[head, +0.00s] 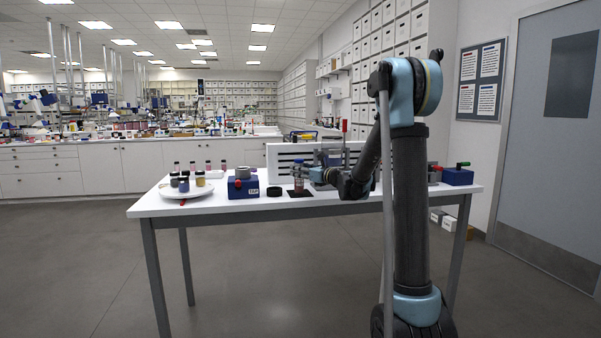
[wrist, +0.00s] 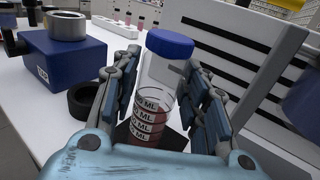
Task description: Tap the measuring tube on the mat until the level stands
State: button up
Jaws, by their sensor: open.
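The measuring tube (wrist: 158,78) is clear with a blue cap, ML labels and red contents in its lower part. In the head view the tube (head: 298,180) looks upright over the small black mat (head: 300,194). The mat (wrist: 180,143) shows dark behind the tube in the wrist view. My gripper (wrist: 165,82) is open, with one finger on each side of the tube. Whether either finger touches it, I cannot tell. In the head view my gripper (head: 311,173) reaches the tube from the right. The tube's foot is hidden by my gripper in the wrist view.
A blue box (head: 243,190) with a grey cylinder on top and a black ring (head: 274,191) stand left of the mat. A white plate (head: 186,191) with jars is farther left. A slatted white panel (head: 281,158) stands behind. Another blue box (head: 457,177) is at the right end.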

jog(key=c, duration=0.8)
jog(key=shift+r, duration=0.65)
jog(key=o, duration=0.8)
jog(key=shift+f, duration=0.6)
jog(key=c, duration=0.8)
jog(key=shift+r, duration=0.6)
jog(key=o, duration=0.8)
